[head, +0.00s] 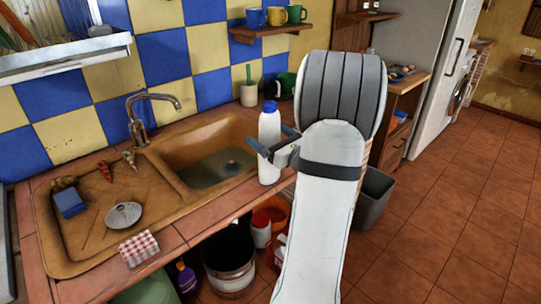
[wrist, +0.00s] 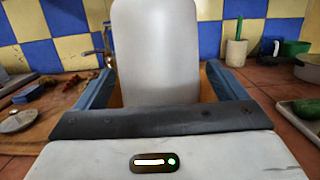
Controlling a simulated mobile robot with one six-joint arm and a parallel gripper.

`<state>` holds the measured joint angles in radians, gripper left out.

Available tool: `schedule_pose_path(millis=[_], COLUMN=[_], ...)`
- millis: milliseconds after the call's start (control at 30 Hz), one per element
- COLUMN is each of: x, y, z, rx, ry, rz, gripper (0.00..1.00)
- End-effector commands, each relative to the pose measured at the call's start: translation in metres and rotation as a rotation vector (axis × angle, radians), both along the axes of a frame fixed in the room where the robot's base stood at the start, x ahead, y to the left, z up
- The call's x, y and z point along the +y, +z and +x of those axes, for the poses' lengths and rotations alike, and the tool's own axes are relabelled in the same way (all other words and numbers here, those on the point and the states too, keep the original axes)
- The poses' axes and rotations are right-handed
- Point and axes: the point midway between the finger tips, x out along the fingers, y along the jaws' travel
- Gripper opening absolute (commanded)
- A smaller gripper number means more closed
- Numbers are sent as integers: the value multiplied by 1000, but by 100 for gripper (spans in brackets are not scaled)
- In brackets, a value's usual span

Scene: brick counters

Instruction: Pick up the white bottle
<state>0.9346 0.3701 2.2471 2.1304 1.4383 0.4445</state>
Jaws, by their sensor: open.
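The white bottle (head: 269,148) with a blue cap stands upright at the right front edge of the sink. In the wrist view the white bottle (wrist: 157,50) fills the middle, and its top is cut off by the frame. My gripper (head: 270,145) is open around the bottle, one finger on each side. In the wrist view my gripper (wrist: 158,90) has a finger left and right of the bottle, with a gap on the right. My arm hides part of the counter beside the bottle.
The sink basin (head: 210,178) lies left of the bottle, with a faucet (head: 150,105) behind it. A brush holder (head: 249,93) and a green mug (head: 286,84) stand farther back. A grey bin (head: 374,198) stands on the floor at right.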

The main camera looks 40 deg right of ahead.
Motion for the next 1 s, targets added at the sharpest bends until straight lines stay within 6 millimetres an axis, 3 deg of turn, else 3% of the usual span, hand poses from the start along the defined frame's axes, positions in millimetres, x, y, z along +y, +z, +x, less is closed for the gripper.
schedule_pose_path(millis=[167, 733, 1000], x=[0, -1, -1], y=[0, 0, 4], z=[0, -1, -1], rx=[0, 0, -3], ry=[-1, -1, -1], rz=[0, -1, -3], gripper=[92, 46, 45])
